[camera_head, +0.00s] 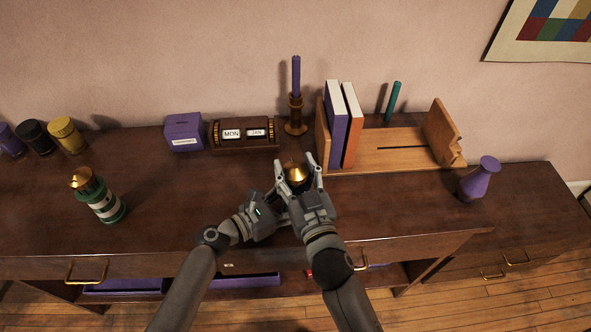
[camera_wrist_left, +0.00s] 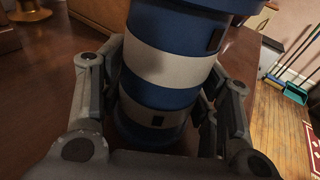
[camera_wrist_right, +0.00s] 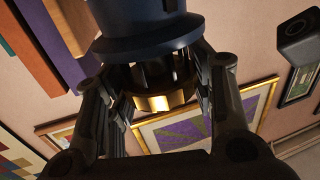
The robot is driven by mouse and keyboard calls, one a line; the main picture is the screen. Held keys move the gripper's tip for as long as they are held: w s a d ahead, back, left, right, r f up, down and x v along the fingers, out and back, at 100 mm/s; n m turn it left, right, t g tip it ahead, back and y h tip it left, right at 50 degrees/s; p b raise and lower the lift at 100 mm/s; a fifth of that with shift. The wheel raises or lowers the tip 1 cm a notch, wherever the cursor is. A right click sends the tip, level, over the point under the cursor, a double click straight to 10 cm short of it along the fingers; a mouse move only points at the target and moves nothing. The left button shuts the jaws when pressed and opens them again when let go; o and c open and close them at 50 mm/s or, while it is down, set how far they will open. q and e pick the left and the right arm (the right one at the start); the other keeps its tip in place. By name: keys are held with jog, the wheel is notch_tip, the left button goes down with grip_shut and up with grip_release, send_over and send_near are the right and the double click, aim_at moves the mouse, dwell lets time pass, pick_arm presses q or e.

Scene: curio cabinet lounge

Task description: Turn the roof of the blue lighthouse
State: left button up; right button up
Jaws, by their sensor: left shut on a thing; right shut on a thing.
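The blue lighthouse stands at the front middle of the dark wooden cabinet top, mostly hidden by my grippers in the head view. Its gold roof (camera_head: 295,172) shows between the fingers of my right gripper (camera_head: 299,178). In the right wrist view the gold roof (camera_wrist_right: 166,99) lies between the fingers, beside the blue upper rim (camera_wrist_right: 145,38). My left gripper (camera_wrist_left: 160,85) is shut around the blue-and-white striped body (camera_wrist_left: 168,66), with a finger on each side. A second lighthouse, green and white with a gold roof (camera_head: 98,195), stands to the left.
Behind are a purple box (camera_head: 183,132), a day-and-month calendar (camera_head: 245,134), a purple candle in a holder (camera_head: 296,104) and a wooden book rack (camera_head: 400,150) with two books. A purple vase (camera_head: 479,180) stands right.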

aim_at(296, 167)
jog(key=shift+r+h, duration=0.2)
jog(key=shift+h, duration=0.1)
jog(key=o, duration=0.9)
jog(key=shift+c, duration=0.2)
jog(key=shift+o, duration=1)
jog(key=shift+f, duration=0.15)
notch_tip(296, 167, up, 10)
